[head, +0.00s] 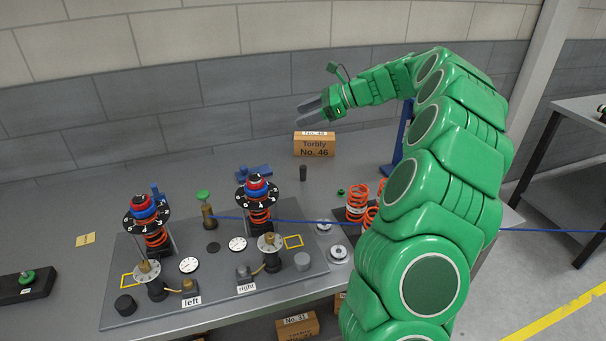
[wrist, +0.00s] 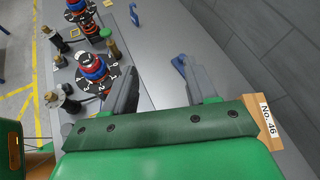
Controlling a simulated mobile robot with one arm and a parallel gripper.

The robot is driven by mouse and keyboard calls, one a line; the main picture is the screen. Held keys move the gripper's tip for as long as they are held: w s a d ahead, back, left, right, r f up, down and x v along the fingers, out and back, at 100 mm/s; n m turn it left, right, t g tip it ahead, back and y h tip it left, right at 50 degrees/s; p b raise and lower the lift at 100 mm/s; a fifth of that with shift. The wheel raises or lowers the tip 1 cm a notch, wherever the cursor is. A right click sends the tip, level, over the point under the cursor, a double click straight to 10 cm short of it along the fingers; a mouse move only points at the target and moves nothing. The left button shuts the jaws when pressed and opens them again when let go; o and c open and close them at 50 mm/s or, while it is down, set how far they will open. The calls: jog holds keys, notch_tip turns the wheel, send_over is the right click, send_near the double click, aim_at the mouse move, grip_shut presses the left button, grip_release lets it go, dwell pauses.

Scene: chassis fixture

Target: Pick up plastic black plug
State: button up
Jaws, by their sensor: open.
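A small dark upright cylinder (head: 303,172), which looks like the black plug, stands on the grey table behind the fixture plate. I cannot confirm its material, and I cannot make it out in the wrist view. My gripper (head: 309,110) is raised above the far part of the table, pointing left, above and behind the cylinder. Its two fingers are apart with nothing between them, as the wrist view (wrist: 157,70) also shows.
The fixture plate (head: 215,318) carries two orange spring assemblies, dials and knobs. A Torbly No. 46 box (head: 314,144) stands near the wall, below my gripper. A blue cable (head: 330,222) crosses the table. Orange springs (head: 357,200) stand at the right. The table's left part is mostly clear.

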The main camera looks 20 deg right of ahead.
jog(key=w+d+f+m+t, duration=0.2)
jog(key=w+d+f+m, duration=0.2)
jog(key=d, duration=0.5)
send_near(304, 167)
jog(key=shift+w+a+f, duration=0.1)
jog(key=shift+a+f, duration=0.1)
jog(key=shift+a, duration=0.25)
jog(key=shift+w+a+f, duration=0.2)
jog(key=shift+a+f, duration=0.1)
jog(key=shift+f, duration=0.05)
jog(key=shift+w+x, duration=0.2)
jog(key=shift+x, duration=3.25)
jog(key=shift+r, duration=0.15)
grip_shut()
